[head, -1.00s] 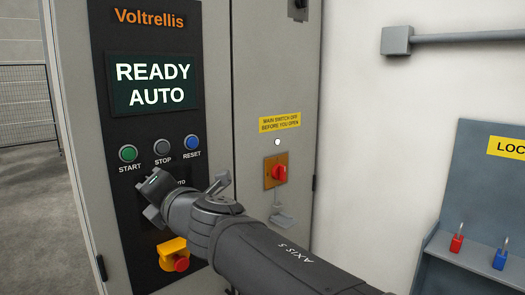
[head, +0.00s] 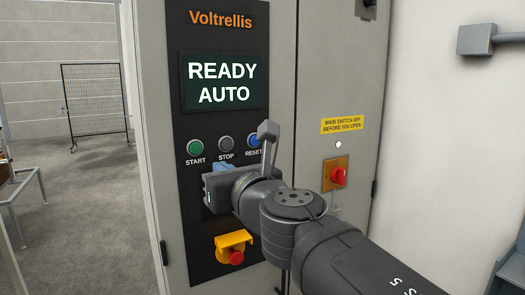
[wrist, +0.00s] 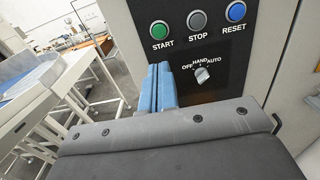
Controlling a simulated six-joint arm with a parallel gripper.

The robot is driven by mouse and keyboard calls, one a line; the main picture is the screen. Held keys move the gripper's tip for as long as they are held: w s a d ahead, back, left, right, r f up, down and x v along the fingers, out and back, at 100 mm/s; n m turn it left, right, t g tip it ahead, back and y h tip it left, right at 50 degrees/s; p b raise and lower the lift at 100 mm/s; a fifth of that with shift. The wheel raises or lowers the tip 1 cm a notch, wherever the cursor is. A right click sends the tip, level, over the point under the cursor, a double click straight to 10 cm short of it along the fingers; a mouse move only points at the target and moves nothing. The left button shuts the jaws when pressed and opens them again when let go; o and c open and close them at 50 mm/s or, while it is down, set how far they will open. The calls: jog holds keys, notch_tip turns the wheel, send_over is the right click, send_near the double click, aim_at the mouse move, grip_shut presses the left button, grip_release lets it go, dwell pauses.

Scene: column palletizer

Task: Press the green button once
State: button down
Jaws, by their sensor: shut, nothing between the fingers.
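The green START button (head: 195,147) is the left one in a row of three on the black panel, under the READY AUTO screen. It also shows unobstructed at the top of the wrist view (wrist: 160,30). My gripper (head: 222,168) is in front of the panel, just below the button row in the head view. Its blue fingers (wrist: 158,84) are closed together and empty. In the wrist view the fingertips appear below the green button, with a gap in the picture between them. I cannot tell their exact distance from the panel.
Grey STOP (head: 226,144) and blue RESET (head: 254,141) buttons sit to the right of START. A mode selector (wrist: 202,75) is below them. A red emergency stop (head: 236,257) on yellow is lower down. A red main switch (head: 338,178) is on the right door.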

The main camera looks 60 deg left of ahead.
aim_at(197, 148)
jog(key=shift+a, duration=0.1)
jog(key=shift+a, duration=6.95)
jog(key=shift+a+r, duration=0.1)
jog(key=shift+a, duration=0.6)
jog(key=d, duration=1.4)
